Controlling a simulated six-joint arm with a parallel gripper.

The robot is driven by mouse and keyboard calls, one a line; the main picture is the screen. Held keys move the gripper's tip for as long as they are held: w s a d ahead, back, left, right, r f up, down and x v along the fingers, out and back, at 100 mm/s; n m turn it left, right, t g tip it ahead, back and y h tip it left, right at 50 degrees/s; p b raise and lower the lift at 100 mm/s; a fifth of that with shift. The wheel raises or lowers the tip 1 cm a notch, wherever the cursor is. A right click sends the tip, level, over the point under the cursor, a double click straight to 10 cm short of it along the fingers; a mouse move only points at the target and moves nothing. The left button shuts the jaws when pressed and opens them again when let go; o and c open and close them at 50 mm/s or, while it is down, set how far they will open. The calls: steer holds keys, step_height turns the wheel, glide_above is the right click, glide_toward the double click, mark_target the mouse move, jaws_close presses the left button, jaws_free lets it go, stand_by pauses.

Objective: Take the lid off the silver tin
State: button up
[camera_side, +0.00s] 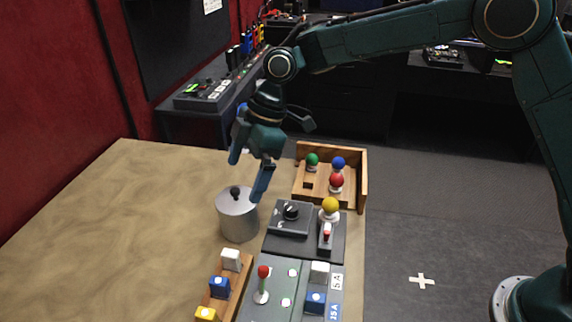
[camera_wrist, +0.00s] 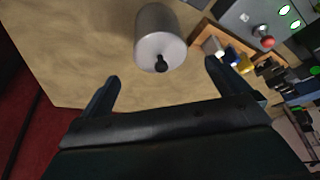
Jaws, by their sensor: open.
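The silver tin (camera_side: 238,220) stands upright on the table, left of the control panels. Its lid with a black knob (camera_side: 235,191) is on top. In the wrist view the tin (camera_wrist: 158,28) is at the top centre, with the black knob (camera_wrist: 161,63) facing the camera. My gripper (camera_side: 248,178) is above the tin in the side view, its fingers spread and pointing down. In the wrist view my gripper (camera_wrist: 162,80) shows two wide-apart fingers with nothing between them. The knob appears just beyond the fingertips, not touched by them.
Right of the tin are a dial box (camera_side: 291,216), a panel with a red-topped lever (camera_side: 262,285) and a wooden tray with coloured balls (camera_side: 361,180). A wooden rack with coloured blocks (camera_side: 222,296) stands in front. The table (camera_side: 120,230) is clear to the left.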

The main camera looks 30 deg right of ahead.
mark_target(241, 197)
steer(key=shift+x, duration=2.25)
steer(key=c, duration=0.9)
steer(key=shift+c, duration=0.2)
step_height(241, 197, up, 10)
steer(key=shift+d, duration=0.1)
